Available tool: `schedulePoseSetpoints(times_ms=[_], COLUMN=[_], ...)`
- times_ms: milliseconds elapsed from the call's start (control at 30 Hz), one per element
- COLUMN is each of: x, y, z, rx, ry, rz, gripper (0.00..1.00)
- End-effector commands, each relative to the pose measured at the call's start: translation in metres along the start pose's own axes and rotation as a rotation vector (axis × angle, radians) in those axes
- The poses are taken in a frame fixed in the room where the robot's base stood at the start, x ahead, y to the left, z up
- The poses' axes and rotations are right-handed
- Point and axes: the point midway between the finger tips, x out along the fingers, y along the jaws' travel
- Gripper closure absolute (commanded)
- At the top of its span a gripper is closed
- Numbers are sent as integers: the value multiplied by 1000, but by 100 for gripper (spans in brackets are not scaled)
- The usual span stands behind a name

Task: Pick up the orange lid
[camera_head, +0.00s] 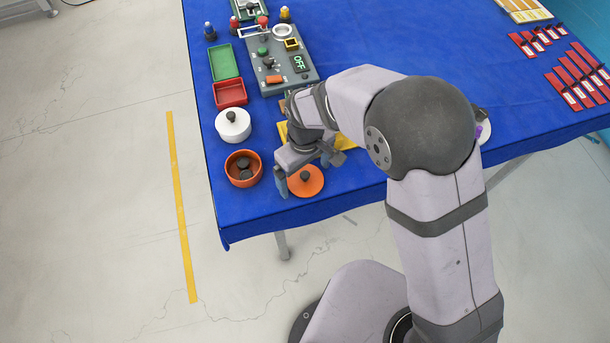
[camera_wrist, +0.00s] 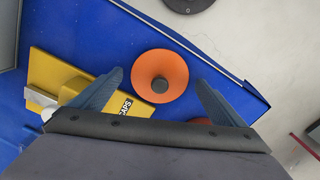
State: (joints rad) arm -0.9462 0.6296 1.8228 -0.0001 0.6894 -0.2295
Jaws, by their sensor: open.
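The orange lid (camera_head: 306,184), a round disc with a dark knob, lies on the blue table near its front edge. In the wrist view the orange lid (camera_wrist: 160,80) sits ahead of and between my fingers, with its knob up. My gripper (camera_head: 303,180) is open and empty above the table beside the lid; its fingers (camera_wrist: 160,98) stand apart on either side of the lid in the wrist view. I cannot tell the exact height of the fingers over the table.
An orange pot (camera_head: 243,168) with dark pieces inside stands left of the lid. A white lidded pot (camera_head: 233,125) stands behind it. A yellow box (camera_wrist: 60,82) marked "CAPS" lies close to my finger. The table edge is close in front.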

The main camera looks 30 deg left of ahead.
Motion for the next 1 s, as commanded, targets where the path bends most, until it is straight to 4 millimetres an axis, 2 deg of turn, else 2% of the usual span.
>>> schedulePoseSetpoints(times_ms=[267, 433, 467, 800, 1000], x=[2, 2, 2, 0, -18], y=[0, 0, 0, 0, 0], z=[0, 0, 0, 0, -1], rx=[1, 1, 1, 1, 1], ry=[1, 1, 0, 2, 5], rz=[0, 0, 0, 0, 1], gripper=[6, 46, 48, 48, 48])
